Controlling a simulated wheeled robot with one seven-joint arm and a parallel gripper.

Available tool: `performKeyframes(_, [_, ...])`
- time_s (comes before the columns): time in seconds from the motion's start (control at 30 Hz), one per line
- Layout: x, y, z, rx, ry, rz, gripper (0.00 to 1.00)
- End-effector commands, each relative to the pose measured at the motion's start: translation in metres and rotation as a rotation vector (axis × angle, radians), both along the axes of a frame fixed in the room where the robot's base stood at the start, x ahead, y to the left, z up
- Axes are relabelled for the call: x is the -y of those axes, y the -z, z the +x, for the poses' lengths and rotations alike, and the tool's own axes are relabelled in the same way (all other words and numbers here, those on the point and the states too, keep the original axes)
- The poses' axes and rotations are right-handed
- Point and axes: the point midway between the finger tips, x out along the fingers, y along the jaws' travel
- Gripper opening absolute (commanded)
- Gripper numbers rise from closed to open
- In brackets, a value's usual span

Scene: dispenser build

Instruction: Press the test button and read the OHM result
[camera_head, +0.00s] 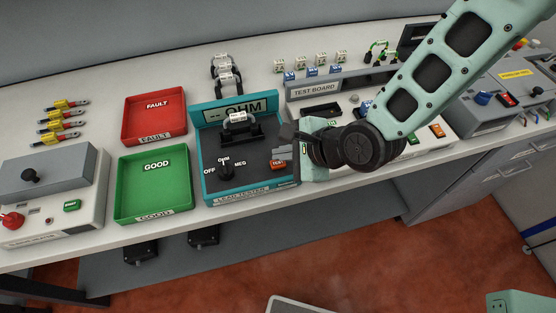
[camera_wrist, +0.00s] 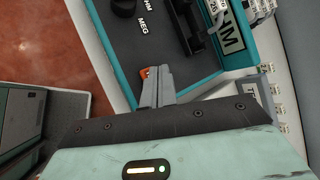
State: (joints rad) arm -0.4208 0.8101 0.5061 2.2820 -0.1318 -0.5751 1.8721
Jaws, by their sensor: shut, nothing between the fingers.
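The teal lead tester (camera_head: 247,186) stands mid-bench in the head view. Its display (camera_head: 238,110) reads "-- OHM". The selector knob (camera_head: 227,172) has OFF, OHM and MEG marks, and its pointer appears to be at OHM. A lead with a white label (camera_head: 238,118) sits in the black holder on the tester. The orange TEST button (camera_head: 278,164) is at the tester's right front. My gripper (camera_head: 280,152) is shut and empty, with its fingertips at or just above the button. In the wrist view, the fingertips (camera_wrist: 155,76) partly cover the orange button (camera_wrist: 144,72); I cannot tell whether they touch it.
Left of the tester are a red FAULT tray (camera_head: 180,123) and a green GOOD tray (camera_head: 183,203), both empty apart from their labels. The test board (camera_head: 318,90) stands close behind and right of my gripper. Several leads (camera_head: 62,120) lie at far left.

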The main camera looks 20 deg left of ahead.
Motion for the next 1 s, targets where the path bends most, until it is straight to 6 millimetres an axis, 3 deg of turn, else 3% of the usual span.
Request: performKeyframes(1.0, [0.0002,0.0089,0.0002,-0.001,0.001,0.0,0.0])
